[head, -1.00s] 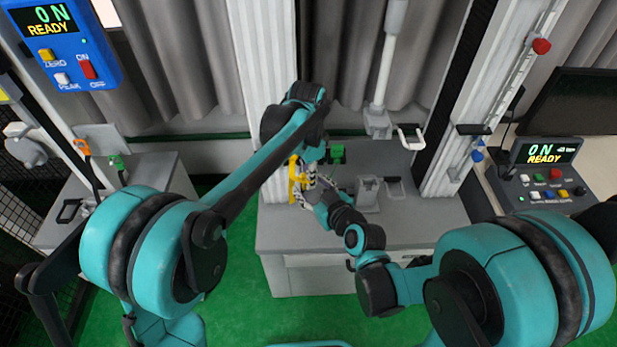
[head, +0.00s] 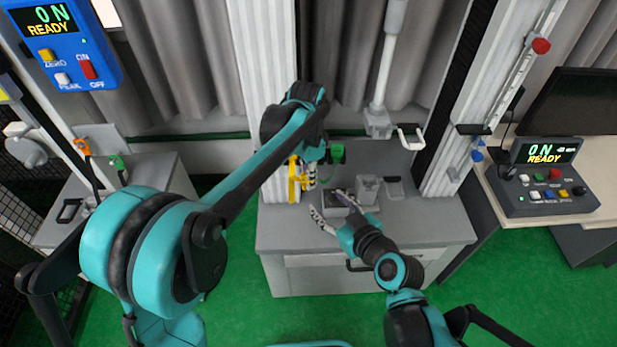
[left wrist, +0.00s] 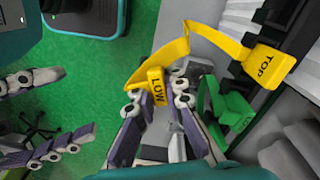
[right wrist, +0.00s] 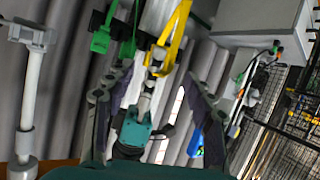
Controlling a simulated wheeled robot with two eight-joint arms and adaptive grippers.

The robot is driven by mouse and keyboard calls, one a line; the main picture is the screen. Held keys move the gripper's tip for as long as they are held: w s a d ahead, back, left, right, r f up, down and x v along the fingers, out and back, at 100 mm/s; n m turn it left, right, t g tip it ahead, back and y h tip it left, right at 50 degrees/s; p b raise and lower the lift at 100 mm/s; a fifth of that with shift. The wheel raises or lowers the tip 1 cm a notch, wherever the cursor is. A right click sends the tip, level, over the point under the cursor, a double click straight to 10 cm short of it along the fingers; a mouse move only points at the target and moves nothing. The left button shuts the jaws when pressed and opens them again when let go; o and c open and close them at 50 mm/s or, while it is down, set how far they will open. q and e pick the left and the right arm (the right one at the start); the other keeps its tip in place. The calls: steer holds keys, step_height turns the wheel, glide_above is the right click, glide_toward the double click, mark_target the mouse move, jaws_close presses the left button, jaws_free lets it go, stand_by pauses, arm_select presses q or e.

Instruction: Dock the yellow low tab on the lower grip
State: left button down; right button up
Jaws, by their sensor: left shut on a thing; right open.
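The yellow low tab (left wrist: 156,84), marked LOW, is between the fingers of my left gripper (left wrist: 160,100), which is shut on it. A yellow strap (left wrist: 166,55) runs from it to a tab marked TOP (left wrist: 262,62).
A green clip (head: 337,153) hangs close to the yellow piece. The upper grip (head: 378,122) hangs on a rod above the bench (head: 290,235), with a white handle (head: 410,137) beside it. A control box (head: 545,180) stands at the right.

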arm_select(q)
steer(key=s+a+f+n, duration=0.3)
steer(key=a+f+n, duration=0.3)
steer(key=a, duration=0.5)
steer(key=s+a+f+n, duration=0.3)
steer(key=a+f+n, duration=0.4)
steer(key=a, duration=0.4)
steer(key=shift+s+f, duration=0.15)
steer(key=shift+s, duration=0.15)
arm_select(e)
steer(key=s+d+m+g+h, duration=0.5)
steer(key=s+d, duration=0.2)
steer(key=d, duration=0.2)
steer(key=shift+s+d+f+m, duration=0.15)
steer(key=shift+s+f+m, duration=0.15)
steer(key=shift+m, duration=0.1)
